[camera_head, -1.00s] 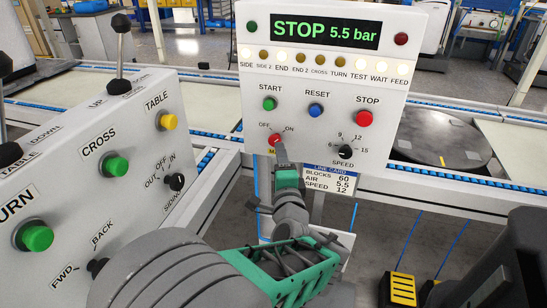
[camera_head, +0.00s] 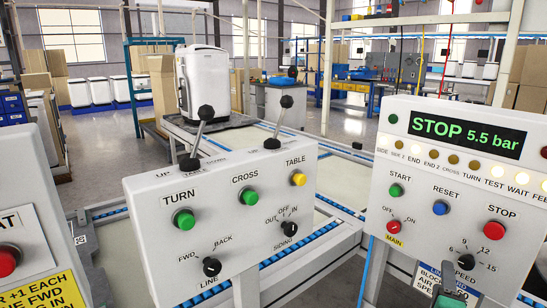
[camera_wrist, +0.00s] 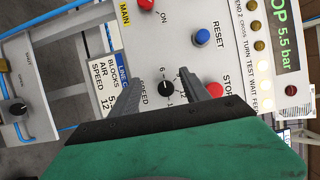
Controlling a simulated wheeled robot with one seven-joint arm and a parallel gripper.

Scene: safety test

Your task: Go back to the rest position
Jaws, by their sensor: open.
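My gripper (camera_wrist: 159,76) is open in the wrist view, its two grey fingers apart and nothing held between them. It faces the control panel, with the black SPEED knob (camera_wrist: 166,88) showing between the fingers; I cannot tell the gap to the panel. The panel's display (camera_head: 467,135) reads STOP 5.5 bar. The red MAIN knob (camera_head: 394,227) and the SPEED knob (camera_head: 465,262) are in view.
A second control box (camera_head: 150,240) with two levers, green buttons and knobs stands at the centre. Another box (camera_head: 25,225) with a red button is at the left edge. Conveyor rails (camera_head: 340,207) run behind. A white machine (camera_head: 200,80) stands farther back.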

